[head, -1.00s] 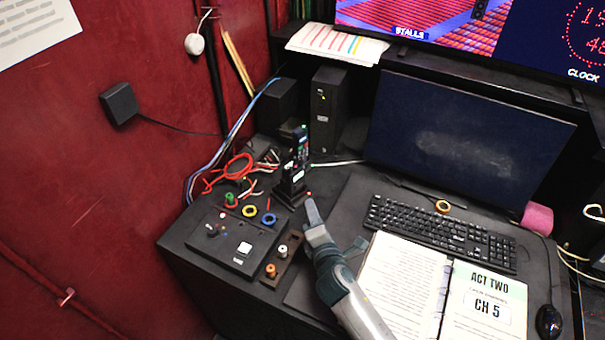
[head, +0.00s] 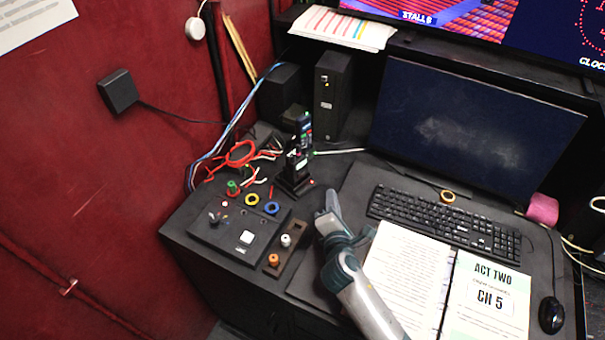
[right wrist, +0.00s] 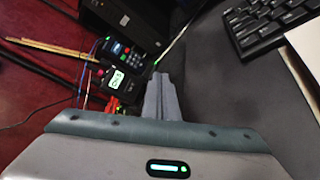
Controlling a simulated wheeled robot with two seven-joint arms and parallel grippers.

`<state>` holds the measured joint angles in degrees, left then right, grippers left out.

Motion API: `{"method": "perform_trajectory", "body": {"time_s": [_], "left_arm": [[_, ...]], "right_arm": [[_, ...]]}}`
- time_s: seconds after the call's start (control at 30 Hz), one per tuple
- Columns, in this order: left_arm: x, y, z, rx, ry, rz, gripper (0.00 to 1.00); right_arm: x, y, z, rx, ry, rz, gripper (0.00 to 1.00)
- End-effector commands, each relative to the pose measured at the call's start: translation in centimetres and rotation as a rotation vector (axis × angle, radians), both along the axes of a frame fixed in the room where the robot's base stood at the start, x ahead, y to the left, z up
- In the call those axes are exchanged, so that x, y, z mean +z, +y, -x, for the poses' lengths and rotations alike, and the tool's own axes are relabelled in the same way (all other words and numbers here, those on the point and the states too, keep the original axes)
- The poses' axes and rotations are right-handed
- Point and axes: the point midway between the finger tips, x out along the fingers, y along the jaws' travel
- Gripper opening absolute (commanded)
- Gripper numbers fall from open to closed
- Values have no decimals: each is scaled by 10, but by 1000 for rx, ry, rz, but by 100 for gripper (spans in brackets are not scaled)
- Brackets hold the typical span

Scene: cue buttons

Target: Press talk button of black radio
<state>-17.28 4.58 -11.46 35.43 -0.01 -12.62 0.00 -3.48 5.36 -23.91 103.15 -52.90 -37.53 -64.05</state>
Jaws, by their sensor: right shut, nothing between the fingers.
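The black radio (head: 303,132) stands upright in a dark stand on the desk, left of the keyboard. In the right wrist view a black handset with a lit screen (right wrist: 117,49) and a pale green label (right wrist: 117,82) shows just left of the fingers. My right gripper (head: 328,202) is shut and empty. It is over the desk, in front and to the right of the radio's stand, apart from it. In the right wrist view its closed fingers (right wrist: 161,92) point up the picture. The radio's talk button is too small to make out. My left gripper is not in view.
A black control box (head: 232,238) with coloured knobs sits at the left desk edge. A small block with white and orange knobs (head: 280,251) is beside it. Red cables (head: 240,153) lie behind. The keyboard (head: 445,226), open script (head: 480,300) and monitor (head: 470,125) are to the right.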

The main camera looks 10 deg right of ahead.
Motion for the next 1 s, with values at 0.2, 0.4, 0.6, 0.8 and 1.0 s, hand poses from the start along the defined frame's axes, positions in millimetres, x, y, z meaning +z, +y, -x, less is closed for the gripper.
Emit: {"method": "perform_trajectory", "body": {"time_s": [0.2, 0.4, 0.6, 0.8, 1.0], "left_arm": [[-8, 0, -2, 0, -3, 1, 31], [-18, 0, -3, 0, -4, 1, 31], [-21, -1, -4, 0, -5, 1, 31], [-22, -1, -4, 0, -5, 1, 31], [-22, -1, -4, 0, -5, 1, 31]], "right_arm": [[-1, 14, -17, 1, -2, -1, 0], [-2, 29, -36, 1, -2, -3, 0], [0, 41, -52, 0, -1, -1, 0], [0, 47, -60, 1, -1, 0, 0], [0, 48, -62, 1, -1, 0, 0]]}}
